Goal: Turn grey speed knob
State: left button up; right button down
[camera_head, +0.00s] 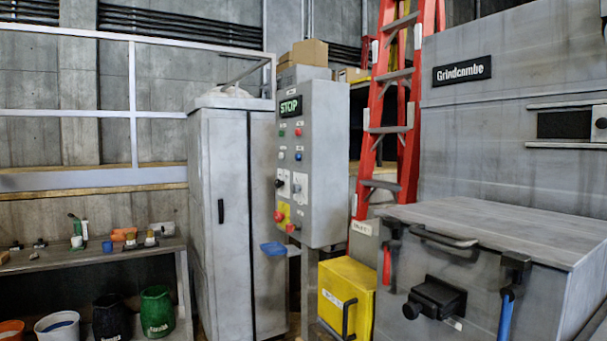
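Below several small coloured buttons are two pale plates with rotary knobs: a dark one (279,183) on the left and a smaller one (297,188) on the right. Neither of my grippers is in view.
A red emergency button (279,216) sits low on the box. A tall grey cabinet (230,220) stands to its left, a yellow bin (347,295) below right. The large grey machine (520,170) fills the right, with a red ladder (385,110) behind. A bench (90,258) is at left.

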aim_at(295, 188)
jog(key=i+j, duration=0.6)
jog(key=i+j+z, duration=0.35)
jog(key=j, duration=0.2)
jog(key=i+j+z, duration=0.15)
jog(key=j, duration=0.15)
